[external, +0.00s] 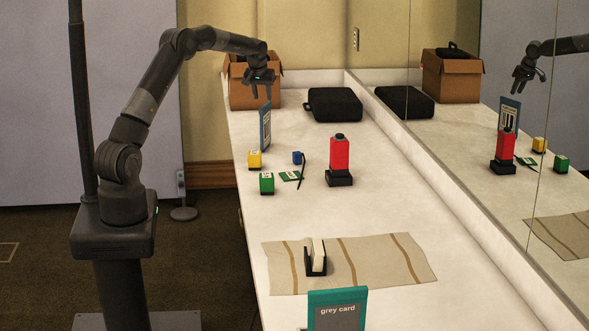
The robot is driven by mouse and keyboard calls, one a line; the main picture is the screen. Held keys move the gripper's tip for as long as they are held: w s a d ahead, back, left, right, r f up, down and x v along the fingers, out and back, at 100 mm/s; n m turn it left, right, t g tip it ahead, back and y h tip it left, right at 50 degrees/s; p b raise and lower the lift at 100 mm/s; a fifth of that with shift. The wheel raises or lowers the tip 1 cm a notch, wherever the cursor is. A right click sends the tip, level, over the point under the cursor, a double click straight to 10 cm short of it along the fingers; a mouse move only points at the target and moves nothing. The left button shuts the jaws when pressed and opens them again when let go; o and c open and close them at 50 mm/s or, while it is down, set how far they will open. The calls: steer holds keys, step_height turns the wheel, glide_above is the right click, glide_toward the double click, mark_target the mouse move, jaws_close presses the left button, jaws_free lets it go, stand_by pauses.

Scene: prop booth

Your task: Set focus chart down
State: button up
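A blue-edged chart panel with a dark and white pattern (265,128), apparently the focus chart, stands upright on the pale counter, seen nearly edge-on. My gripper (262,96) is just above its top edge, pointing down. The fingers look spread apart with nothing between them, and the mirror also shows them apart. The mirror shows the chart's patterned face, with its lower part hidden behind the red object's reflection. The small label on the chart cannot be read.
Near the chart are a yellow block (255,159), a green block (267,183), a small blue block (297,157) and a red object on a black base (340,160). Behind are a cardboard box (240,96) and black case (333,104). A striped cloth (390,262) lies in front. A mirror borders the right.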

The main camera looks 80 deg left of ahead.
steer(key=shift+s+d+r, duration=0.1)
steer(key=shift+d+r, duration=0.15)
steer(key=shift+r, duration=0.4)
steer(key=shift+d, duration=0.1)
steer(key=d+r+m+t+h, duration=0.1)
steer(key=d+r+m, duration=0.4)
steer(key=d, duration=1.2)
steer(key=d+r+m+t, duration=0.1)
steer(key=d+r, duration=0.8)
steer(key=d, duration=0.8)
steer(key=s+d+m+t+h, duration=0.1)
steer(key=s+d+m, duration=0.1)
steer(key=s+d, duration=0.5)
steer(key=s+d+m, duration=0.2)
steer(key=s+d, duration=0.3)
steer(key=d, duration=0.5)
steer(key=s+d+f+m+h, duration=0.1)
steer(key=s+d+f, duration=0.1)
steer(key=s+d, duration=0.2)
steer(key=s+d+f+m+h, duration=0.1)
steer(key=s+d+f+m, duration=0.1)
steer(key=s, duration=0.6)
steer(key=shift+s+d+f+m+t, duration=0.35)
steer(key=shift+d+f, duration=0.25)
steer(key=shift+d, duration=0.5)
